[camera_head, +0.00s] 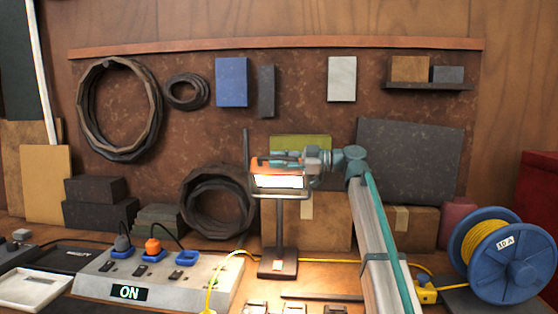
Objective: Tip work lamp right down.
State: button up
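A work lamp stands on the bench near the middle, with an orange-topped head (260,168), a bright lit face, a dark post (280,228) and a flat dark base (277,263). The post is upright and the lit face points toward the camera. My gripper (283,161) reaches in from the right at the top of the lamp head.
A power strip (203,283) showing "ON" with plugs stands front left. A blue cable reel (508,255) with yellow cord is at the right. A yellow cable (218,272) runs left of the lamp base. Boxes and a tyre-like coil (217,204) stand behind.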

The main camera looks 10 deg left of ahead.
jog(key=shift+o, duration=0.7)
jog(key=shift+d, duration=0.1)
jog(key=d, duration=1.2)
jog(key=shift+w, duration=0.2)
jog(key=shift+a, duration=0.1)
